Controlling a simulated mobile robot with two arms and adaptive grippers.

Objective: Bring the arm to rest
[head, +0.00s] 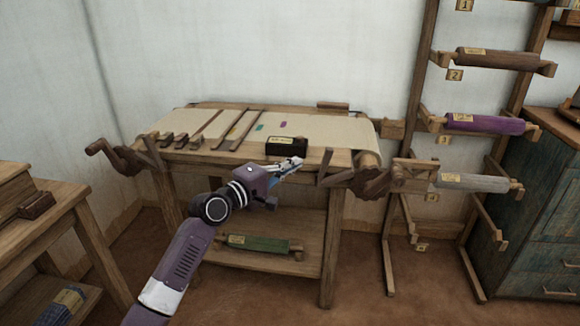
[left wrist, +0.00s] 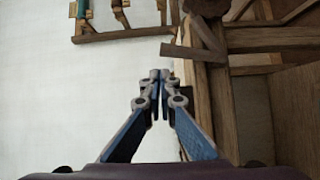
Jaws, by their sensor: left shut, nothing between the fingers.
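My left gripper (head: 290,166) is in front of the loom (head: 325,157), at the front edge of its top, below a small black box (head: 286,147). Its arm comes in from the lower left and is bent at the elbow. In the left wrist view the two blue-sided fingers (left wrist: 159,76) meet at their tips, with nothing between them. Whether the gripper touches the loom cannot be told. My right gripper is not in view.
A rack (head: 420,90) with several labelled rolls stands right of the loom, beside a teal cabinet (head: 540,225). A wooden table (head: 65,195) is at the left. A green roll (head: 258,243) lies on the loom's lower shelf. Bare floor (head: 350,290) is in front.

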